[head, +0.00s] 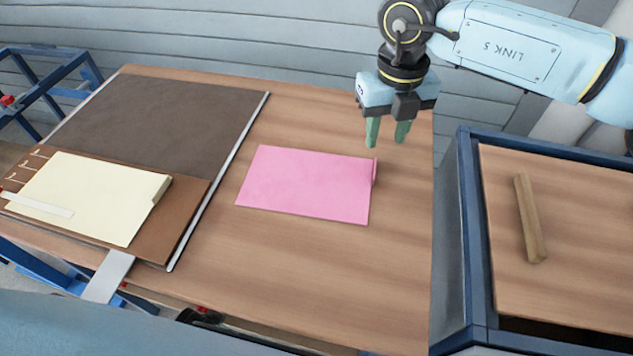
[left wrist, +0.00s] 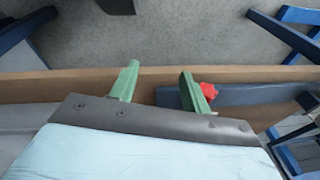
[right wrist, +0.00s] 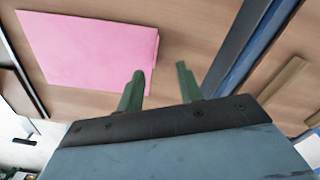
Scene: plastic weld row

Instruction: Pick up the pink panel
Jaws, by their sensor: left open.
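The pink panel (head: 305,184) lies flat on the wooden table, with a small raised lip along its right edge. It also shows in the right wrist view (right wrist: 85,50). My right gripper (head: 387,133) is above the table, beyond the panel's right edge and apart from it. Its green fingers are spread with nothing between them, and they show in the right wrist view (right wrist: 160,85). My left gripper (left wrist: 158,80) shows only in the left wrist view, open and empty near a wooden table edge, away from the panel.
A cream panel (head: 85,195) lies on a brown board at the left, beside a dark mat (head: 165,115) with a metal strip (head: 220,178). A blue-framed table (head: 465,230) at the right holds a wooden bar (head: 530,218). The table around the pink panel is clear.

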